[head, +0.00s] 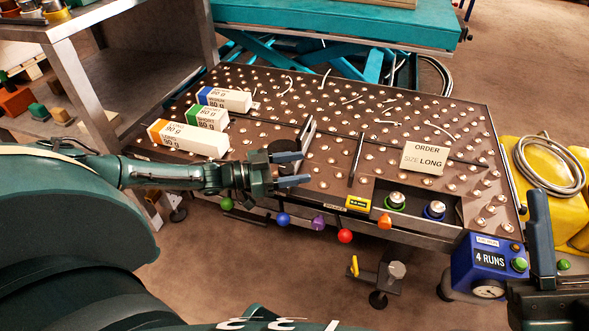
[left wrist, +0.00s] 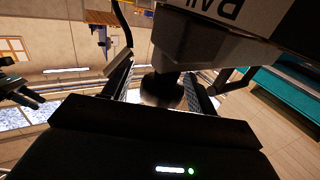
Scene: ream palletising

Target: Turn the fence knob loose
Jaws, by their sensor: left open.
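The fence (head: 307,134) is an upright metal plate on the studded table, just beyond my left gripper. A dark round knob (head: 284,146), which looks like the fence knob, is at its near side. My left gripper (head: 293,169) is open beside the knob, its two fingers pointing right. In the left wrist view, a dark rounded knob (left wrist: 162,90) shows between the open fingers, partly hidden by a big dark block above it. I cannot tell whether the fingers touch it. My right gripper (head: 541,240) shows only partly at the lower right; its jaw opening is not clear.
Wrapped reams (head: 188,138) with orange, green and blue ends lie on the table (head: 330,98) at left. An order card (head: 424,158) stands at right. A blue box (head: 487,259) reads "4 RUNS". A teal lift (head: 340,22) is behind.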

